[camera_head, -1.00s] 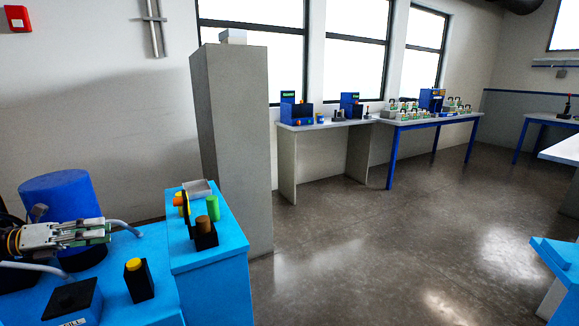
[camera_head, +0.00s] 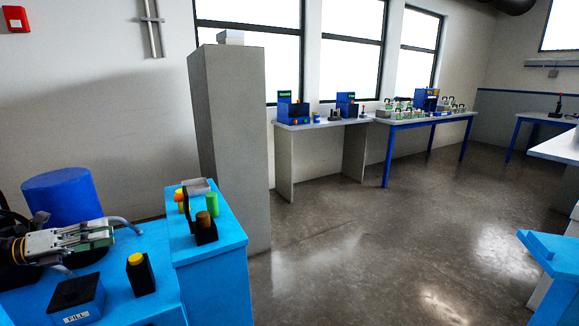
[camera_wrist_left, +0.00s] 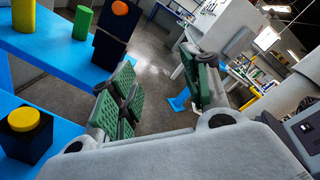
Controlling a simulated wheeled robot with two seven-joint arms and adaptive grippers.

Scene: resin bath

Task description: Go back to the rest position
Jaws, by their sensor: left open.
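My left gripper (camera_head: 105,236) is in the head view at the lower left, above the blue bench and in front of the blue cylinder (camera_head: 62,196). In the left wrist view its green-padded fingers (camera_wrist_left: 160,92) stand wide apart with nothing between them. The gripper is open and empty. My right gripper is not in the head view.
Below the gripper are a box labelled FILL (camera_head: 77,298) and a black block with a yellow button (camera_head: 140,273). The blue stand (camera_head: 215,262) beside holds a green cylinder (camera_head: 212,202). A grey pillar (camera_head: 232,150) stands behind. The floor (camera_head: 350,250) to the right is clear.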

